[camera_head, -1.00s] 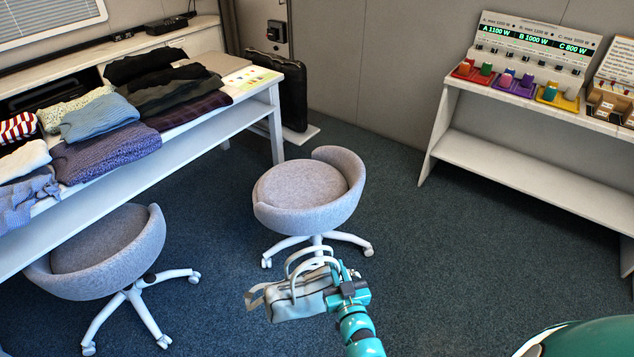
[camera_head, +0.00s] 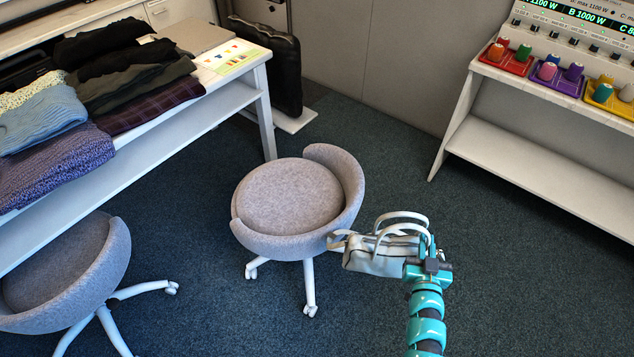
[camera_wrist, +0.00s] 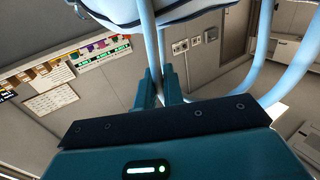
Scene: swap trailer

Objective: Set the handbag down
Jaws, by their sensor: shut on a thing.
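The pale grey-white handbag (camera_head: 381,254) hangs in the air in the head view, just right of the nearer middle chair's seat, its two handles arching up. My gripper (camera_head: 428,262) is shut on the handbag at its right end. In the wrist view, my gripper (camera_wrist: 163,92) has its fingers closed on a pale blue-looking handle strap, with part of the bag (camera_wrist: 150,10) at the top edge. In the head view the bag overlaps the chair's right rim; I cannot tell whether they touch.
A grey swivel chair (camera_head: 290,195) stands in the middle and another (camera_head: 60,275) at lower left. A table (camera_head: 230,95) with folded clothes is at upper left. A white shelf (camera_head: 545,165) with coloured spools stands at right. Carpet (camera_head: 530,280) between is clear.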

